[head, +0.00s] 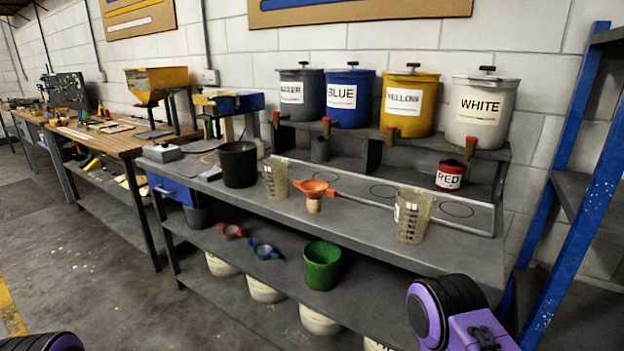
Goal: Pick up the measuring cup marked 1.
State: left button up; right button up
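Two translucent measuring cups with dark graduation lines stand upright on the grey workbench top (340,222). One measuring cup (275,179) stands left of the orange funnel; the other measuring cup (411,216) stands to the right, nearer the bench's front edge. A pale label shows at the left side of the right cup, but I cannot read a number on either, so I cannot tell which is marked 1. Only purple and black parts of my arms show at the bottom right and bottom left corners, apart from both cups. Neither gripper's fingers show.
An orange funnel (315,187) on a small holder stands between the cups. A black bucket (238,164) is at left. Labelled paint drums, including a white drum (480,125), stand on a raised rack behind. A blue shelf upright (580,215) bounds the right.

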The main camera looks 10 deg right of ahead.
aim_at(415, 205)
jog(key=u, duration=1.4)
jog(key=i, duration=2.6)
jog(key=z, duration=1.9)
